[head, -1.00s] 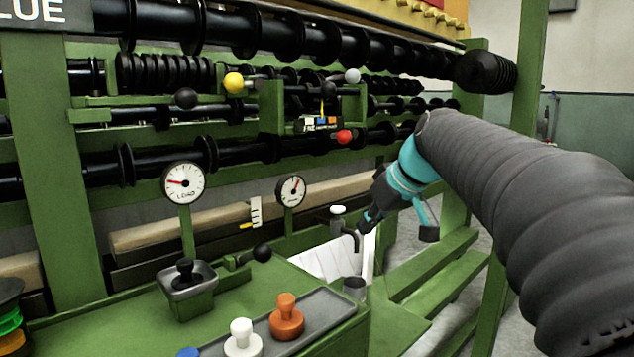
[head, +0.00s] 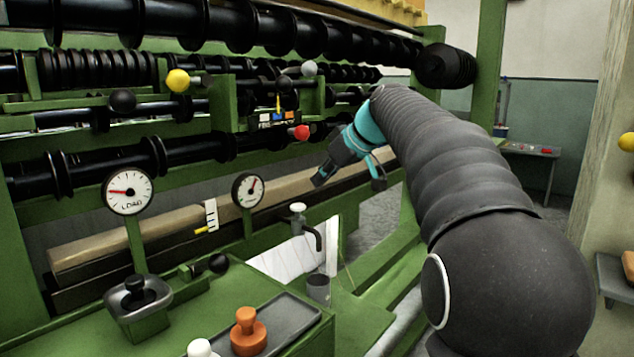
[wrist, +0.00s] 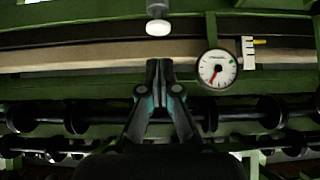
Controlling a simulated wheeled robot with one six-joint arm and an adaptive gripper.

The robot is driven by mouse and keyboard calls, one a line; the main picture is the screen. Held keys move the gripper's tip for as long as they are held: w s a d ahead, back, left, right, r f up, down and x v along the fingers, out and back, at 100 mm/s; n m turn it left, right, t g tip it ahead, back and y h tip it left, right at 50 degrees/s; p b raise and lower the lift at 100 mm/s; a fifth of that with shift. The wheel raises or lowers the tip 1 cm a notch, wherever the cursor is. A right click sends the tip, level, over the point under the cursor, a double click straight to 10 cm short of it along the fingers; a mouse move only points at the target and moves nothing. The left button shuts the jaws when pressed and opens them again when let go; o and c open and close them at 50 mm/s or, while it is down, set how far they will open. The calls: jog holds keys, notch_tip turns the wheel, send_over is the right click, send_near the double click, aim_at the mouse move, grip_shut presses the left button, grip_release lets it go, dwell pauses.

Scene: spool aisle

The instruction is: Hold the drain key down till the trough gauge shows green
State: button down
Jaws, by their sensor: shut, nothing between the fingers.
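The drain key appears to be the white-capped spout fitting (head: 298,207) above the white trough (head: 290,262). Its white cap (wrist: 158,28) shows at the top of the wrist view. My gripper (head: 318,182) is shut and empty, above and to the right of the cap in the head view. In the wrist view, the closed fingertips (wrist: 158,64) point toward the cap with a visible gap. The small round dial (head: 248,190), likely the trough gauge, shows in the wrist view (wrist: 217,69) with its red needle well away from a green mark. Its lettering is unreadable.
A LOAD dial (head: 128,191) stands at left. A white scale with a yellow pointer (head: 211,215) is beside the small dial. A black ball lever (head: 218,263) and a tray with an orange knob (head: 248,332) are in front. Spool rows and coloured balls hang behind.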

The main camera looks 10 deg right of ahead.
aim_at(302, 207)
jog(key=x, duration=0.8)
jog(key=shift+w+a+f, duration=0.1)
jog(key=shift+f+b, duration=0.9)
jog(key=shift+f, duration=0.3)
dwell(1.0)
jog(key=shift+r, duration=0.1)
dwell(3.0)
jog(key=p+v, duration=0.3)
jog(key=v, duration=0.7)
jog(key=shift+r, duration=0.3)
